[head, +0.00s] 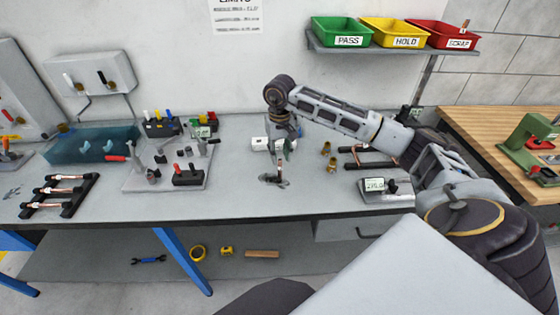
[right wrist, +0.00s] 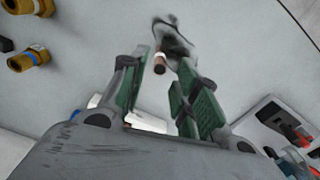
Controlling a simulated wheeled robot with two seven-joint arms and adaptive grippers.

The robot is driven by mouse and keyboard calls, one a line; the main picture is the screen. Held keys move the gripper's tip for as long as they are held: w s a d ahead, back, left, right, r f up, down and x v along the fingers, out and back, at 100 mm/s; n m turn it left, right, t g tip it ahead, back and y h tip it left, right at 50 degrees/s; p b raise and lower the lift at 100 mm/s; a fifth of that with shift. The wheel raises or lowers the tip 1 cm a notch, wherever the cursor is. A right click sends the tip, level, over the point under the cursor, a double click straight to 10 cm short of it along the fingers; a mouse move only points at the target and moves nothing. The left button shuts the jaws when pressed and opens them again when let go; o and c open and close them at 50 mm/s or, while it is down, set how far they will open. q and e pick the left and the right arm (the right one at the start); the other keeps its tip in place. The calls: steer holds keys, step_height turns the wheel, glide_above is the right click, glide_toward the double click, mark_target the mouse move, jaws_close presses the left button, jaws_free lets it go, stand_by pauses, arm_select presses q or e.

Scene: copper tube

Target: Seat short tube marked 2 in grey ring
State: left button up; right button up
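My right gripper (head: 279,160) points down over the middle of the bench. In the right wrist view its two green-padded fingers (right wrist: 162,65) stand apart. A short copper-brown tube (right wrist: 159,65) shows end-on between the fingertips, with gaps visible on both sides. In the head view a thin copper tube (head: 281,172) shows just below the gripper. A dark grey fitting (right wrist: 172,38) lies right beside the tube on the bench; I cannot tell if it is the grey ring or if the tube is in it. No mark 2 is readable. My left gripper is not in view.
Brass fittings (head: 331,163) stand to the right of the gripper, near a black rack (head: 368,160) and a device with a display (head: 375,184). A fixture plate (head: 165,178) and a tube rack (head: 58,195) are at left.

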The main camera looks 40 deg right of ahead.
step_height(320, 180, up, 6)
steer(key=shift+f+b, duration=0.1)
steer(key=shift+b, duration=0.25)
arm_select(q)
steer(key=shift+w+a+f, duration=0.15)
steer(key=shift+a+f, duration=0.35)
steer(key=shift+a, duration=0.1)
arm_select(e)
steer(key=shift+r, duration=0.7)
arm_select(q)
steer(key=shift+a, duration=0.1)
